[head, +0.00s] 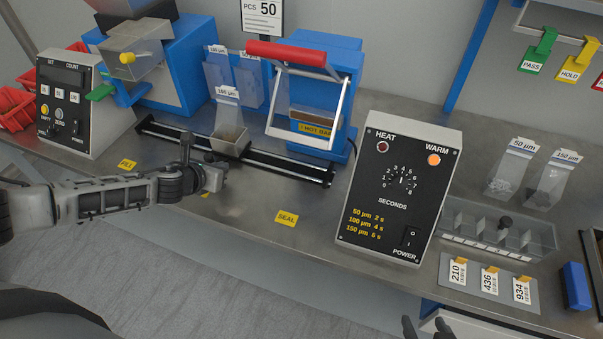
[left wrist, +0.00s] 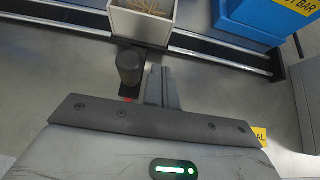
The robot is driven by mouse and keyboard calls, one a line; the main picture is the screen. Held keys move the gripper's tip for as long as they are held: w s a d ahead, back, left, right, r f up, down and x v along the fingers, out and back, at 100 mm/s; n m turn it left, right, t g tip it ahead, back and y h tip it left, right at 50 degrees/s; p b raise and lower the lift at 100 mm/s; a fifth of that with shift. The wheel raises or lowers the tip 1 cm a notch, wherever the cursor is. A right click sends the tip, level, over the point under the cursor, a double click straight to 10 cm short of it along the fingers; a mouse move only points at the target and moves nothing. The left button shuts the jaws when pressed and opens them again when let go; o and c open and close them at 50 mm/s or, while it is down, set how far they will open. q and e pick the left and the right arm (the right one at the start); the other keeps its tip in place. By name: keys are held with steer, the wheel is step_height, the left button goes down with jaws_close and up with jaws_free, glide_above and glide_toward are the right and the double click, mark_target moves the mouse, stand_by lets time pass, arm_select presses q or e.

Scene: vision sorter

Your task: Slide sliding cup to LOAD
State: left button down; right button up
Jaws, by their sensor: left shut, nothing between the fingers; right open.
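The sliding cup (head: 230,141) is a small grey open box on the black rail (head: 278,166), between the FILL label (head: 128,163) and the SEAL label (head: 287,219). A clear bag tagged 100 µm stands at it. In the left wrist view the cup (left wrist: 142,26) holds thin tan pieces, and a black knob (left wrist: 130,66) is in front of it. My left gripper (head: 216,178) is shut and empty, just right of the knob in the wrist view; contact is unclear. A yellow label beneath it (head: 205,195) is mostly hidden and unreadable. My right gripper (head: 425,327) is open at the bottom edge.
The blue sealer (head: 336,70) with a red handle (head: 287,53) stands behind the rail's right part. The count box (head: 70,100) and blue feeder (head: 180,60) stand left. The heat timer box (head: 400,185) stands right of the rail. The bench front around SEAL is clear.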

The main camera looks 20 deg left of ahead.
arm_select(q)
steer(key=shift+a, duration=0.5)
steer(key=shift+d, duration=1.05)
steer(key=v, duration=0.8)
